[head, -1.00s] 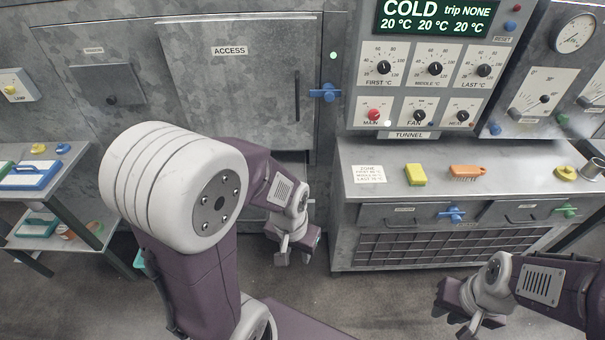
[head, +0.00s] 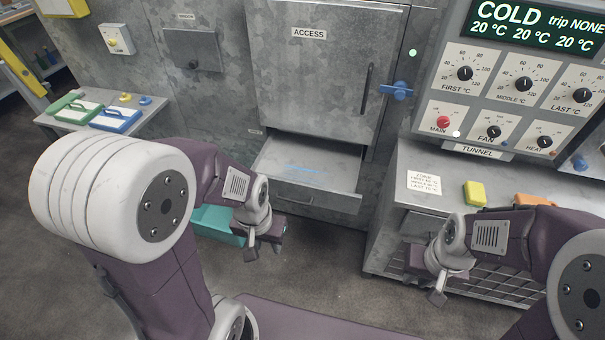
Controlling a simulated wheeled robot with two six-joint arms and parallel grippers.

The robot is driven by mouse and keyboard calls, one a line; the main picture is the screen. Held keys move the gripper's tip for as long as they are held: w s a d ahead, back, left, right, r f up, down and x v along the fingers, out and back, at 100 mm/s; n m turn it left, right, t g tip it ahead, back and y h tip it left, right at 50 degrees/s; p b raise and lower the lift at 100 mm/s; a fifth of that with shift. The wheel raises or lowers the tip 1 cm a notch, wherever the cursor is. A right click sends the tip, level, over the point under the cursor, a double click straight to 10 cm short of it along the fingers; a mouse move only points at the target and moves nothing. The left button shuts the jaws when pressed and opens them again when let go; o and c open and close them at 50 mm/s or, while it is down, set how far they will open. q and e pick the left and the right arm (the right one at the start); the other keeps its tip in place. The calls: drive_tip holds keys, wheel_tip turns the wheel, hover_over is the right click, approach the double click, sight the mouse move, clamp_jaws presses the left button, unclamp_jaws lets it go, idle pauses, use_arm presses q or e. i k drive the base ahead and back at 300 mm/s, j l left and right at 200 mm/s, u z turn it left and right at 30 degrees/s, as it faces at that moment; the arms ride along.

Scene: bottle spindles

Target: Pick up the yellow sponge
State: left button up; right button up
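The yellow sponge (head: 474,193) lies on the grey bench top under the tunnel control panel, at the right of the head view. My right gripper (head: 437,286) is below and left of it in the picture, in front of the bench and apart from the sponge. My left gripper (head: 262,247) hangs low in front of the pulled-out drawer, far left of the sponge. Neither gripper visibly holds anything. The finger gaps are too small and turned away to read.
An orange brush (head: 534,200) lies right of the sponge, partly hidden by my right arm. A white label card (head: 424,183) lies left of it. An open drawer (head: 310,190) sticks out below the access door. A teal bin (head: 215,222) stands on the floor. Floor between is clear.

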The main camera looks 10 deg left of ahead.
sight(474, 193)
drive_tip(key=i+l+u, duration=0.2)
drive_tip(key=l+u, duration=0.15)
drive_tip(key=l, duration=0.4)
drive_tip(key=i+l+u, duration=0.15)
drive_tip(key=l+u, duration=0.15)
drive_tip(key=l, duration=0.45)
drive_tip(key=l+u, duration=0.35)
drive_tip(key=l, duration=0.4)
